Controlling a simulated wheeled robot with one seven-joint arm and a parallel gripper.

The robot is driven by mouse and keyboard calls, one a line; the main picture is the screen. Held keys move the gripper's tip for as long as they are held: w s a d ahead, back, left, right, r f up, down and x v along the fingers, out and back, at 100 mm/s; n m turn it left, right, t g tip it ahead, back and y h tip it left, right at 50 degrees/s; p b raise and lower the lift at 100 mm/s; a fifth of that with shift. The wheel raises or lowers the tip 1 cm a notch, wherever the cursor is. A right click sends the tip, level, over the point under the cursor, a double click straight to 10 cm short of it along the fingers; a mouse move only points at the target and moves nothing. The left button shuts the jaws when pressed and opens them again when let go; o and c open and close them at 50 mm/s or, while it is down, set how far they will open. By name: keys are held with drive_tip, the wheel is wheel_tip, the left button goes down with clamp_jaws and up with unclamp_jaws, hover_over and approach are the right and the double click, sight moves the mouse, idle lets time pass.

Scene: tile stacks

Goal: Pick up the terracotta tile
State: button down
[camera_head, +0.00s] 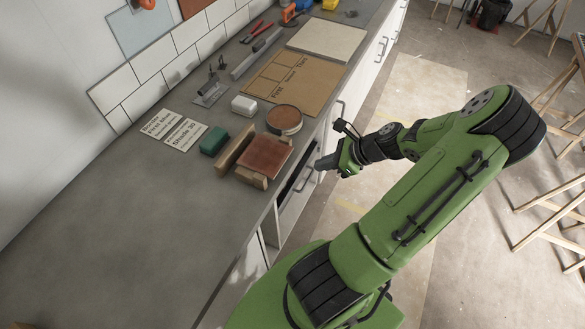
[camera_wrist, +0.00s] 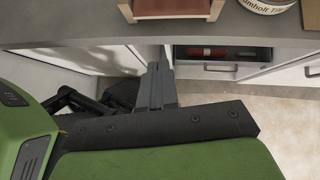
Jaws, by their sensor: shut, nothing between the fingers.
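The terracotta tile (camera_head: 264,156) lies on a wooden stand (camera_head: 248,177) near the front edge of the worktop in the head view. Its lower part shows at the top of the wrist view (camera_wrist: 171,7). My gripper (camera_head: 325,163) is off the front edge of the worktop, to the right of the tile and apart from it. In the wrist view the fingers (camera_wrist: 156,72) are together with nothing between them, in front of the cabinet fronts.
A round tin (camera_head: 284,121), a white block (camera_head: 244,105) and a green block (camera_head: 214,141) stand near the tile. A cardboard sheet (camera_head: 296,84) lies further back. An open drawer (camera_wrist: 220,53) is under the worktop. The worktop's near left is clear.

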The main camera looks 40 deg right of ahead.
drive_tip(key=shift+w+a+f, duration=0.85)
drive_tip(key=shift+w+f, duration=0.1)
drive_tip(key=shift+w, duration=0.4)
drive_tip(key=shift+w+a+f, duration=0.8)
drive_tip(key=shift+w+f, duration=0.1)
drive_tip(key=shift+w, duration=0.4)
drive_tip(key=shift+w+a+f, duration=0.85)
drive_tip(key=shift+w+f, duration=0.1)
drive_tip(key=shift+w, duration=0.4)
drive_tip(key=shift+w, duration=0.1)
